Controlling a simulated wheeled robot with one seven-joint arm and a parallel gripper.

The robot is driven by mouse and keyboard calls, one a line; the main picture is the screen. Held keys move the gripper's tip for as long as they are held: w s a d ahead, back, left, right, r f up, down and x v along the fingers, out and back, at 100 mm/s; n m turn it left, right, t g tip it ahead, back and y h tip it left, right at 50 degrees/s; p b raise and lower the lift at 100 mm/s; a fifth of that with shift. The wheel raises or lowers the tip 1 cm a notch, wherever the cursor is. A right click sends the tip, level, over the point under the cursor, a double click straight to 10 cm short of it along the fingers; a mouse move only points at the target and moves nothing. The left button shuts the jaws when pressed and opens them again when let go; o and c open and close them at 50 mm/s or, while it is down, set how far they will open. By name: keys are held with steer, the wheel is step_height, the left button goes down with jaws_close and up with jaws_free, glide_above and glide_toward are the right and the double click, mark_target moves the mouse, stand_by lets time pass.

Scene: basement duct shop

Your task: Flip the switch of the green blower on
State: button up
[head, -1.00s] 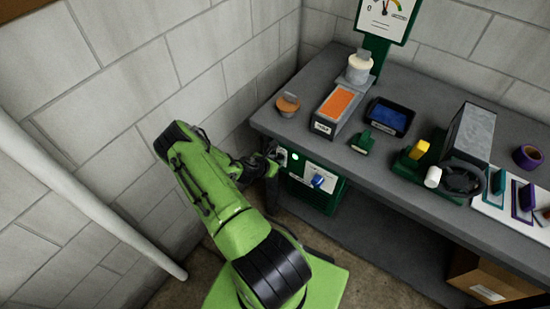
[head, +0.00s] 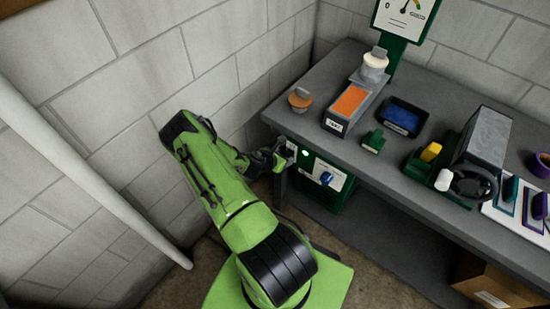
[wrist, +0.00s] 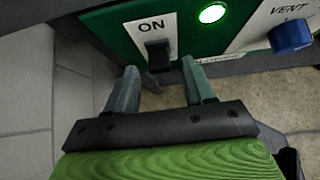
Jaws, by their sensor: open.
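The green blower (head: 322,196) sits under the front left of the bench, with a white label panel and a blue knob (head: 326,178) on its face. In the wrist view its black switch lever (wrist: 158,56) points downward on a white plate marked ON. A green lamp (wrist: 212,13) is lit to the right of the switch. My gripper (wrist: 160,82) is open and empty, its two fingers just below the switch and on either side of the lever's line. I cannot tell whether they touch it. In the head view my gripper (head: 282,157) is at the blower's left end.
The grey bench (head: 395,155) overhangs the blower. On it are an orange-topped box (head: 349,101), a blue tray (head: 402,117) and a grey machine with a handwheel (head: 470,184). A block wall (head: 150,60) and a white pipe (head: 85,180) are on the left.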

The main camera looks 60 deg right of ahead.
steer(key=v, duration=1.4)
steer(key=shift+p, duration=0.45)
steer(key=shift+w, duration=0.1)
